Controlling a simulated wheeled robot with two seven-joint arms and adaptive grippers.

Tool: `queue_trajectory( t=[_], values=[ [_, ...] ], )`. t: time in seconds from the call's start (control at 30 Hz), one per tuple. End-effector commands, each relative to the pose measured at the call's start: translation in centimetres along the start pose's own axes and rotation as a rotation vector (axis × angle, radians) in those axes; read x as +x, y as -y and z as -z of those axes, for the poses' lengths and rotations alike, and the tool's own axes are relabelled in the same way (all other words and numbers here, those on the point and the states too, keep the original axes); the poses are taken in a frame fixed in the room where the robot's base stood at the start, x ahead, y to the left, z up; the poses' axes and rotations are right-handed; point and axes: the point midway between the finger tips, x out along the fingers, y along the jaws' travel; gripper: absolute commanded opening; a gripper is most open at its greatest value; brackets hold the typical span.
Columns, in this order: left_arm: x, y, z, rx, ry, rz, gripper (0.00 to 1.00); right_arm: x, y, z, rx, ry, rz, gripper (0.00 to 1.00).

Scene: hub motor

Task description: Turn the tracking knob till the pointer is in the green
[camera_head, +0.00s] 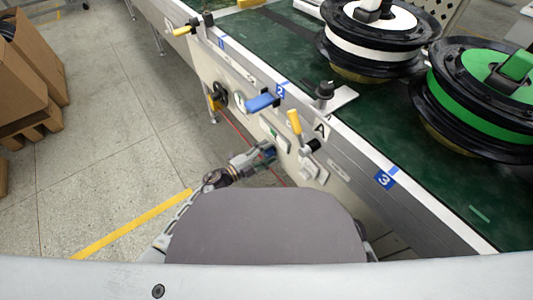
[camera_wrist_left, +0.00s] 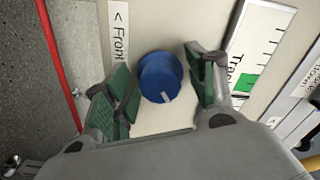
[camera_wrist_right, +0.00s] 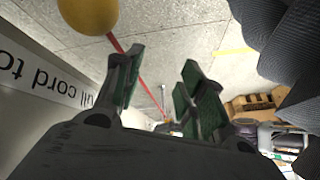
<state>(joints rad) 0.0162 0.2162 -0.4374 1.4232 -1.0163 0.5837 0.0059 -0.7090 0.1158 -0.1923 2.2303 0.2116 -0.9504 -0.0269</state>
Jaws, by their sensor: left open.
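The blue tracking knob (camera_wrist_left: 160,77) sits on the pale panel (camera_wrist_left: 160,25) in the left wrist view. A white mark on its face points toward the lower edge of the picture. My left gripper (camera_wrist_left: 158,82) is open, with green-padded fingers on either side of the knob; I cannot tell whether they touch it. A scale with tick marks and a green block (camera_wrist_left: 243,82) is to the right, partly covered by a finger; I cannot make out its pointer. In the head view my left gripper (camera_head: 262,157) is at the panel. My right gripper (camera_wrist_right: 160,85) is open and empty.
A conveyor (camera_head: 290,45) with wheel hubs (camera_head: 375,40) runs above the panel. A blue handle (camera_head: 262,102) and a yellow lever (camera_head: 295,122) stick out nearby. A yellow ball (camera_wrist_right: 88,12) and red cord are near my right gripper. Cardboard boxes (camera_head: 35,60) stand at left.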

Motion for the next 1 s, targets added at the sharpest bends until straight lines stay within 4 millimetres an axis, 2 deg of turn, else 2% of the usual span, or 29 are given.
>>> queue_trajectory(
  t=[0.17,0.37,1.0],
  values=[
    [-0.8,0.0,0.0,0.001,0.001,-0.001,0.56,0.0,-0.1,0.0,0.000,0.001,-0.001,0.40],
    [-2.7,-0.1,0.0,0.001,0.001,-0.002,0.56,0.0,-0.1,-0.1,0.000,0.002,-0.001,0.40],
    [-10.6,-0.1,0.0,-0.001,0.001,-0.002,0.56,0.0,-0.1,-0.1,0.000,0.002,-0.001,0.40]
  ],
)
